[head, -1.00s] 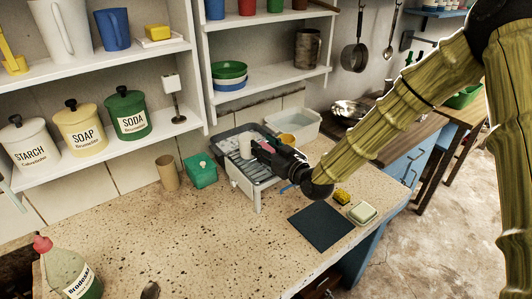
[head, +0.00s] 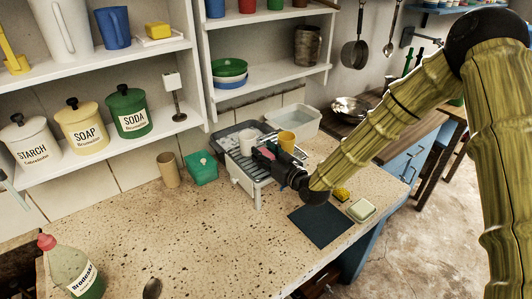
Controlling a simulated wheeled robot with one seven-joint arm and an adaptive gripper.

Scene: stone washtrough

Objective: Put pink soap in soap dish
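My gripper (head: 278,160) is low over the front of the grey dish rack, pointing away to the back left. A small pink patch (head: 266,153), perhaps the pink soap, shows at its fingertips. I cannot tell whether the fingers are closed on it or it lies in the rack beyond them; the dark gripper body hides much of this spot. A pale green, block-like thing (head: 362,210), which looks like the soap dish, sits on the counter near its right edge, to the right of and nearer than my gripper.
The dish rack (head: 243,180) holds a white mug (head: 247,142) and a yellow mug (head: 287,141). A yellow sponge (head: 342,194) and dark mat (head: 321,226) lie by the pale green thing. A teal box (head: 202,169) and brown cup (head: 168,170) stand left. The front counter is mostly clear.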

